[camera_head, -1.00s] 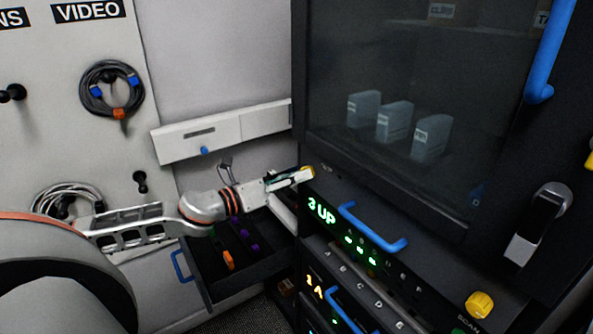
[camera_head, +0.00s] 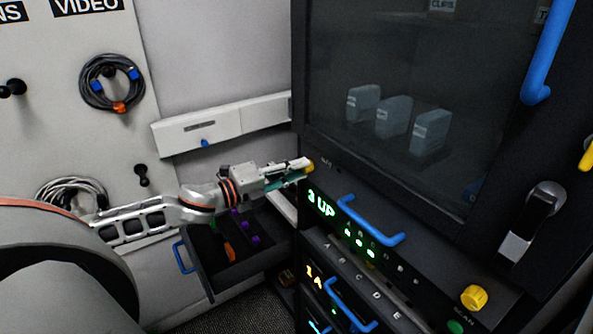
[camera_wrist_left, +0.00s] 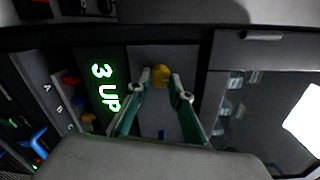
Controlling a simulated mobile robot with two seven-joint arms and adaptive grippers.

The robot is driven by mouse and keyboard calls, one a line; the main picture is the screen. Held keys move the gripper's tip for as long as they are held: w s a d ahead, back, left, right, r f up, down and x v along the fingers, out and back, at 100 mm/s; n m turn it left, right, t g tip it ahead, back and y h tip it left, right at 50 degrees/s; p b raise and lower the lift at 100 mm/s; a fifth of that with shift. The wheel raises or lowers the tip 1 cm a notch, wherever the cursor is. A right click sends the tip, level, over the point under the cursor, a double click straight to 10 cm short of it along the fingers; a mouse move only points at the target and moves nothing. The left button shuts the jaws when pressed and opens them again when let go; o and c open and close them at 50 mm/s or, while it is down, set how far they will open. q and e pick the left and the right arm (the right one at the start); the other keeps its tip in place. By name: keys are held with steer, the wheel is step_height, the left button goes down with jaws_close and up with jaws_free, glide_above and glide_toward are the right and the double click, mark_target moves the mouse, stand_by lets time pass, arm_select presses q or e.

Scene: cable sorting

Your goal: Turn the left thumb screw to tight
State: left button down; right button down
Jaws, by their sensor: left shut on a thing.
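The left thumb screw (camera_head: 309,166) is a yellow knob at the left end of the dark rack panel, beside the green "3 UP" display. It also shows in the left wrist view (camera_wrist_left: 160,75). My left gripper (camera_head: 302,169) reaches it from the left and covers part of it. In the left wrist view its two green-sided fingers (camera_wrist_left: 160,84) stand on either side of the knob, with the tips closed on it. How tight the screw is cannot be told. My right gripper is out of view.
A second yellow knob (camera_head: 474,297) sits at the panel's right end. A blue handle (camera_head: 370,222) sticks out between them. An open drawer (camera_head: 215,285) with small coloured items lies below my left arm. A dark glass door (camera_head: 400,70) is above.

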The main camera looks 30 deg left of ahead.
arm_select(q)
steer(key=shift+a+r+n, duration=0.1)
steer(key=shift+n, duration=0.2)
steer(key=c, duration=1.8)
jaws_free()
steer(key=shift+s, duration=0.1)
steer(key=shift+v, duration=5.9)
